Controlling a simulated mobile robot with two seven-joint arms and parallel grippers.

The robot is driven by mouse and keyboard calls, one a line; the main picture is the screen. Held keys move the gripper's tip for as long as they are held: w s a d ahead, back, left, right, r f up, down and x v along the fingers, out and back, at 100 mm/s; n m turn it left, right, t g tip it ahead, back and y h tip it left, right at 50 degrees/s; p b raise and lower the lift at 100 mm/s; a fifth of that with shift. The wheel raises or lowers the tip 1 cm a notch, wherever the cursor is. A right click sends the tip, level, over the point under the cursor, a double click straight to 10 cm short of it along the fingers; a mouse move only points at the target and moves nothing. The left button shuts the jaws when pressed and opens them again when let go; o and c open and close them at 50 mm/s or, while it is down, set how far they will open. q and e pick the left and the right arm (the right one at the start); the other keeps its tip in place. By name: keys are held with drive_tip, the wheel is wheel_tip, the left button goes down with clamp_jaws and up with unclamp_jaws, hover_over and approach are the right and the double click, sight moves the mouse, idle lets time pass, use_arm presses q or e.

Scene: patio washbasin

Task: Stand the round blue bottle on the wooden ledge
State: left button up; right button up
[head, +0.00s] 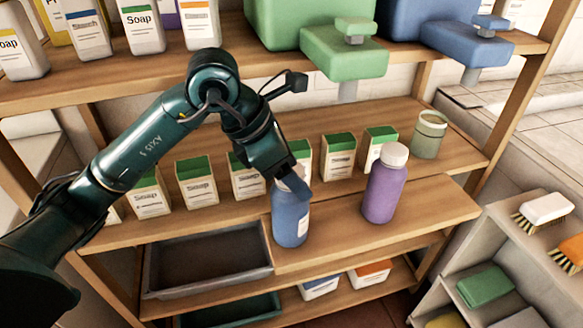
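The round blue bottle (290,222) is upright near the left end of the wooden ledge (345,243), its base at or just above the wood; I cannot tell whether it touches. My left gripper (291,187) points down and is shut around the bottle's top. The gripper hides most of the bottle's cap and neck. A round purple bottle (383,190) with a white cap stands upright on the ledge to the right of the blue one. My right gripper is not in view.
Several white-and-green soap boxes (338,158) stand in a row behind the ledge. A green jar (429,135) stands at the right. A grey tray (208,263) lies left of the ledge. Green (345,50) and blue (457,40) pump containers stand above. Bare ledge lies between the bottles.

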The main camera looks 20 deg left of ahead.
use_arm(q)
drive_tip(key=shift+a+r+p, duration=0.15)
drive_tip(key=shift+r+p, duration=0.2)
drive_tip(key=shift+r, duration=0.15)
drive_tip(key=p+v, duration=0.5)
drive_tip(key=v, duration=0.6)
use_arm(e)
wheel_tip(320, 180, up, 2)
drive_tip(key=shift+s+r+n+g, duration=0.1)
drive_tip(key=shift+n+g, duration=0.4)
use_arm(q)
drive_tip(key=shift+s+a, duration=0.1)
drive_tip(key=shift+s, duration=0.1)
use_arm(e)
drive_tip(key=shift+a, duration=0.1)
